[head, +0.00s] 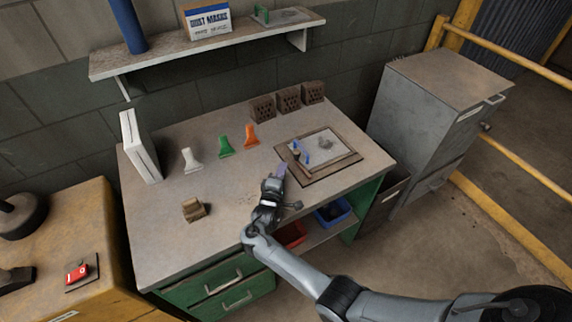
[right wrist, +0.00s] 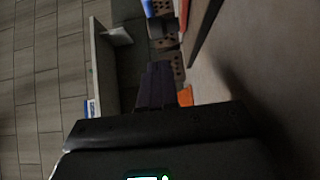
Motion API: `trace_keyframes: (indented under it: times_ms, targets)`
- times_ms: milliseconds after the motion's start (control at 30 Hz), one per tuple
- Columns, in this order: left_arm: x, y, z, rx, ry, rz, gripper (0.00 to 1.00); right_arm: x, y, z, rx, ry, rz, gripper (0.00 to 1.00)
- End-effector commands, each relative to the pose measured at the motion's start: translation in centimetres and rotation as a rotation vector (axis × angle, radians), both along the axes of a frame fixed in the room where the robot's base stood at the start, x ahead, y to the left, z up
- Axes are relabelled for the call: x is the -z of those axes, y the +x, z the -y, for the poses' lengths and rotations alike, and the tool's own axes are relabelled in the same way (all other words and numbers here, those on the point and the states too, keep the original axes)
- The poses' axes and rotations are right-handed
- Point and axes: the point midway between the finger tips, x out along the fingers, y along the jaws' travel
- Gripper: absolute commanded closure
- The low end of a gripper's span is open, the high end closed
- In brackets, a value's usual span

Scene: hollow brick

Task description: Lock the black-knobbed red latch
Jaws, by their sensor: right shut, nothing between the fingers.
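My right gripper (head: 279,170) is over the workbench, just in front of a framed board (head: 345,161). Its fingers are shut and empty. They also show dark and closed together in the right wrist view (right wrist: 157,72). A small blue part (head: 305,159) stands on the left side of the board, close beyond the fingertips. A small red fitting (head: 76,272) sits on a dark plate on the yellow cabinet at lower left, far from the gripper. No black knob on it can be made out. My left gripper is not in view.
Several hollow bricks (head: 288,99) stand at the back, and a brown block (head: 194,210) at front left. A white upright box (head: 140,146) stands at left. A shelf (head: 160,61) overhangs behind.

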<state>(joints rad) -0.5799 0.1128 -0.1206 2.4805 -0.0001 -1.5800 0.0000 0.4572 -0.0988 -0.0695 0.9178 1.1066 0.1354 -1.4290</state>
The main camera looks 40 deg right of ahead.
Motion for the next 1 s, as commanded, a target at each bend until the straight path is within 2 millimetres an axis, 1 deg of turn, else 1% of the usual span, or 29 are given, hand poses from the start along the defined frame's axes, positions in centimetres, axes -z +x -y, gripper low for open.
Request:
trace_keyframes:
  times_ms: [33,100,300,400,500,600,1000]
  targets:
    - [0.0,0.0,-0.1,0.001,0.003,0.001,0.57,0.1,-0.2,-1.4,-0.004,0.004,0.001,1.00]
    - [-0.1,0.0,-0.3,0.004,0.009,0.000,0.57,0.0,-0.5,-2.8,-0.005,0.005,0.002,1.00]
    - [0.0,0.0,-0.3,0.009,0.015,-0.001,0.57,0.0,-1.3,-6.3,-0.004,0.003,0.001,1.00]
    - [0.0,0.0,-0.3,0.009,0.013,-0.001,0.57,0.0,-1.6,-7.6,-0.004,0.002,0.001,1.00]
    - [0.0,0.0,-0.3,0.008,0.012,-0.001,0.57,0.0,-1.8,-8.6,-0.004,0.003,0.002,1.00]
    - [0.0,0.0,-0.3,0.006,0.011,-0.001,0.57,0.0,-2.0,-9.1,-0.003,0.002,0.003,1.00]
    - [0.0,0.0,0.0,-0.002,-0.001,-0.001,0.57,0.0,-2.0,-9.4,-0.003,0.000,0.002,1.00]
